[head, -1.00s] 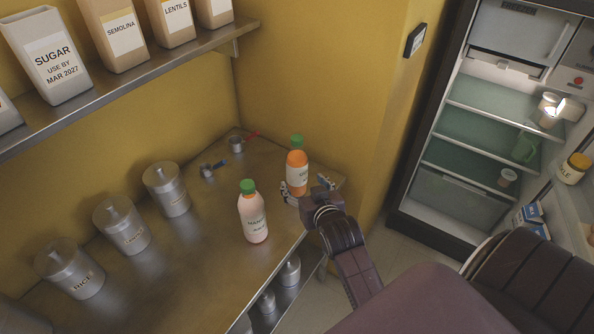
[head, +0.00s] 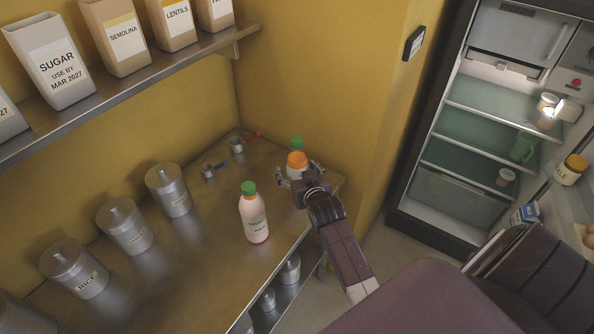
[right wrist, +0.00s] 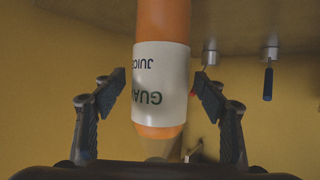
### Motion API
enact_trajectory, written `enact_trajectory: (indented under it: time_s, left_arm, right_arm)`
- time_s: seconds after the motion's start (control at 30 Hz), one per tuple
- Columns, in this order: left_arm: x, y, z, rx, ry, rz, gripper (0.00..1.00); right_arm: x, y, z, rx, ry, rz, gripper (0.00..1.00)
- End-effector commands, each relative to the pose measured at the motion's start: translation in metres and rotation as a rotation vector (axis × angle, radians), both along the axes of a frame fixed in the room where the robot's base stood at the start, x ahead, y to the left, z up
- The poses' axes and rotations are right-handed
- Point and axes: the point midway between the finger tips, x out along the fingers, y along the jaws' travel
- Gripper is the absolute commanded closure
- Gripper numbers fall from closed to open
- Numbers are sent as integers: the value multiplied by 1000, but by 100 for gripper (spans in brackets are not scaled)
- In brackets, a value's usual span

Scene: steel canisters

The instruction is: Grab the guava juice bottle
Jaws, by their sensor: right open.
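The guava juice bottle (head: 297,160) is orange with a white label and a green cap. It stands upright near the right end of the steel counter. In the right wrist view, where things appear upside down, the bottle (right wrist: 161,85) shows its "GUAVA JUICE" label between my fingers. My right gripper (head: 299,172) is at the bottle, hiding its lower part in the head view. In the wrist view my right gripper (right wrist: 160,82) is open, one finger on each side of the bottle, with visible gaps. My left gripper is not in view.
A pale pink bottle (head: 254,215) with a green cap stands close by, left of my right arm. Steel canisters (head: 125,227) line the counter's left part. Small measuring cups (head: 212,170) lie near the back wall. An open fridge (head: 470,150) is at the right.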

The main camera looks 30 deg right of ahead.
Motion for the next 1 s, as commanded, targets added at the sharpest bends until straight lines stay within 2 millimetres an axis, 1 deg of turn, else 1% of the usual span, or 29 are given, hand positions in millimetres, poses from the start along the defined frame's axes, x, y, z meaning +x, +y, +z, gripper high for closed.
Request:
enact_trajectory:
  time_s: [0.17, 0.27, 0.7, 0.77, 0.8, 1.0]
  left_arm:
    - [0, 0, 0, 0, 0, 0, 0]
    - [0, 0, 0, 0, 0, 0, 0]
    - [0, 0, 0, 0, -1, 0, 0]
    - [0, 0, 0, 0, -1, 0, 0]
    - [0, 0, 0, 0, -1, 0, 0]
    - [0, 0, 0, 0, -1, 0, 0]
  right_arm:
    - [0, 0, 0, 0, 0, 0, 34]
    - [0, 0, 0, 0, 0, 0, 44]
    - [0, 0, 0, 0, 1, 0, 93]
    - [0, 0, 0, 0, 1, 0, 98]
    - [1, 0, 3, -1, -5, 1, 98]
    - [1, 0, 3, -1, -5, 1, 99]
